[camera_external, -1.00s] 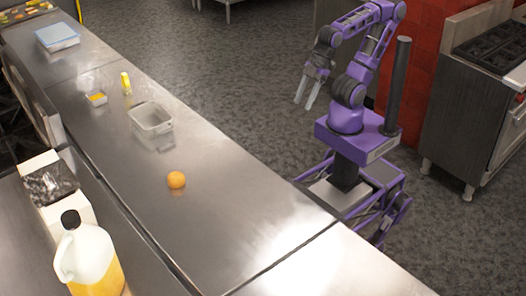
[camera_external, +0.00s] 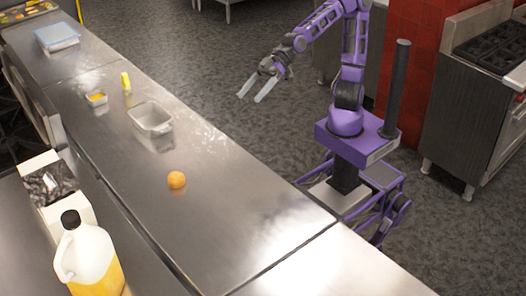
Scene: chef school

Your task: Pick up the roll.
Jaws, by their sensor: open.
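A small round orange-brown thing (camera_external: 176,180) sits on the steel counter, near the middle of the picture's left half. It is the only thing here that could be the roll, but it is too small to tell for sure. My gripper (camera_external: 252,98) is open and empty. It shows up and to the right of the round thing, beyond the counter's right edge in the picture, with its fingers pointing down and left. The gripper and the round thing are well apart.
On the steel counter (camera_external: 225,235) stand an empty clear container (camera_external: 151,119), a small tub with yellow contents (camera_external: 96,99), a yellow bottle (camera_external: 126,82) and a blue-lidded box (camera_external: 58,37). A jug (camera_external: 88,255) stands at lower left. The counter around the round thing is clear.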

